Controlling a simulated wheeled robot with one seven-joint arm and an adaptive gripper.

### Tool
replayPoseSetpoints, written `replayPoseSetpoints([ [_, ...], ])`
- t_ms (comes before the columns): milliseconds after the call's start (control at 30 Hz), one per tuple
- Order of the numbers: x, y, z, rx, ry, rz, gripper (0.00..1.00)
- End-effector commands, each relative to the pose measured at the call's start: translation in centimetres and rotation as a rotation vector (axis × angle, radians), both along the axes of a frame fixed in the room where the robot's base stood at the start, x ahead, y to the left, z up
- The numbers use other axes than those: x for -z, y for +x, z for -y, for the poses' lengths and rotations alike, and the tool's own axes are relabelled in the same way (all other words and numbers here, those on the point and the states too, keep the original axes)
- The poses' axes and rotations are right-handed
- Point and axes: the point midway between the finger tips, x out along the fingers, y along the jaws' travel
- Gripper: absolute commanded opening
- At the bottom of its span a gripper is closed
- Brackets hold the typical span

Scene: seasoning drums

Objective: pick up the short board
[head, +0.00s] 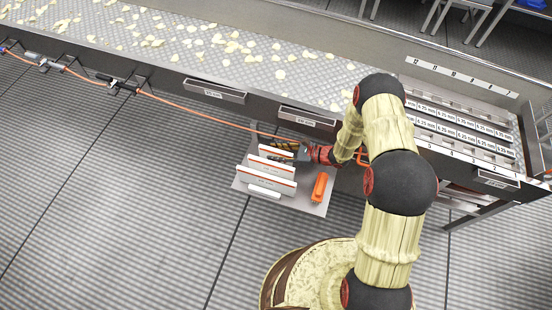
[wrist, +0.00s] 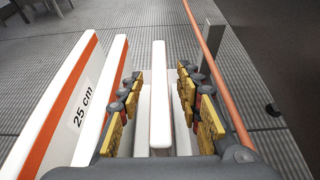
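A narrow white board (wrist: 160,100) stands on edge between the two fingers of my gripper (wrist: 160,105) in the wrist view. A gap shows on each side of it, so the fingers are open and not touching it there. It looks shorter than the boards on its left. In the head view my gripper (head: 286,150) is at the back of a grey tray (head: 310,205), around the rearmost white board (head: 272,153), which it partly hides.
In the wrist view, a white board with an orange stripe and "25 cm" label (wrist: 80,113) and another striped board (wrist: 112,82) stand close left. An orange cable (wrist: 215,70) runs along the right. An orange object (head: 319,187) is at the tray's right. A conveyor (head: 200,50) is behind.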

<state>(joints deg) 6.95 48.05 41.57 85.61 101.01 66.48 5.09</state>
Motion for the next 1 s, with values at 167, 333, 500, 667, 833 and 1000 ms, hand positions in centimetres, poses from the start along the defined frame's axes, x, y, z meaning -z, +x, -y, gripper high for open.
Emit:
replayPoseSetpoints([
  [167,-0.07,0.05,-0.04,0.001,0.000,0.000,0.35],
  [333,-0.07,0.05,-0.02,0.000,0.000,0.000,0.27],
  [500,-0.07,0.05,-0.02,0.000,0.000,0.000,0.17],
  [667,-0.06,0.04,-0.01,0.000,0.000,0.000,0.08],
  [833,-0.07,0.03,-0.01,0.000,0.000,0.000,0.00],
  [1000,-0.07,0.03,-0.01,0.000,0.000,0.000,0.00],
])
